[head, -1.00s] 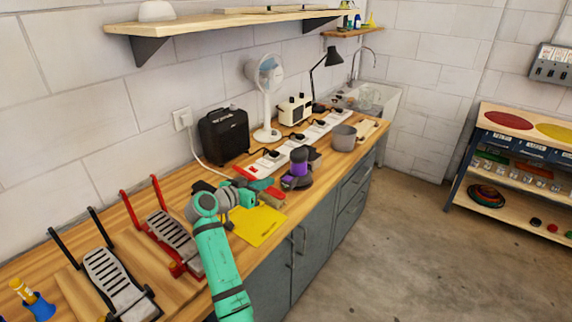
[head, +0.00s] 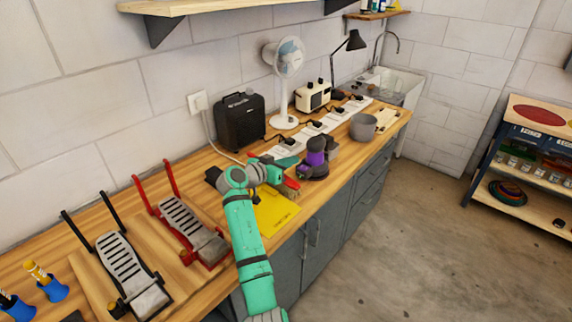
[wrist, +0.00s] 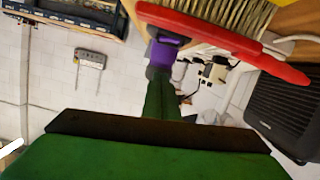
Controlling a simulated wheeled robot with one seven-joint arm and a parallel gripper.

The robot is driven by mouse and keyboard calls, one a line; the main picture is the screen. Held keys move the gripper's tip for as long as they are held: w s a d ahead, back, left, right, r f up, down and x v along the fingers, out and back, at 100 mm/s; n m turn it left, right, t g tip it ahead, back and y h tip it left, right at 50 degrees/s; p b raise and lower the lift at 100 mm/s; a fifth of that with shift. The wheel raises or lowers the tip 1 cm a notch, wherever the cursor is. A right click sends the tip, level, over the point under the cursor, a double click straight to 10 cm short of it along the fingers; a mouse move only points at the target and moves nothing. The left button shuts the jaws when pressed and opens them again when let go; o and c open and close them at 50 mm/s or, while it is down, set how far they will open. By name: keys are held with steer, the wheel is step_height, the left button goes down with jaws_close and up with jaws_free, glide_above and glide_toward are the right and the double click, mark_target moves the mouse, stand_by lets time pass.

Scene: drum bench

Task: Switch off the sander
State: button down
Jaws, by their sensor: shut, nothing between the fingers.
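The sander (head: 315,158), purple and black, stands upright on the bench in the middle of the head view. Its purple body also shows in the wrist view (wrist: 164,52), just beyond the green fingers, its lower part partly covered. My gripper (head: 284,167) is shut and empty, low over the bench to the left of the sander and apart from it in the head view. In the wrist view the closed fingers (wrist: 162,105) point toward the sander. I cannot make out the sander's switch. A white power strip (head: 338,116) with several plugs runs along the bench behind.
A red-handled brush (wrist: 230,40) lies close to my gripper, by a yellow sheet (head: 275,213). A black speaker-like box (head: 239,122), a fan (head: 288,58) and a grey pot (head: 363,127) stand nearby. Two pedals (head: 183,226) (head: 125,268) occupy the left bench.

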mark_target(301, 167)
steer(key=w+d+f, duration=0.1)
steer(key=w+f, duration=0.1)
steer(key=w+d+f, duration=0.1)
steer(key=d+f, duration=0.1)
steer(key=shift+w+d+f, duration=0.15)
steer(key=shift+w+d, duration=0.1)
steer(key=shift+w, duration=0.1)
steer(key=shift+f, duration=0.45)
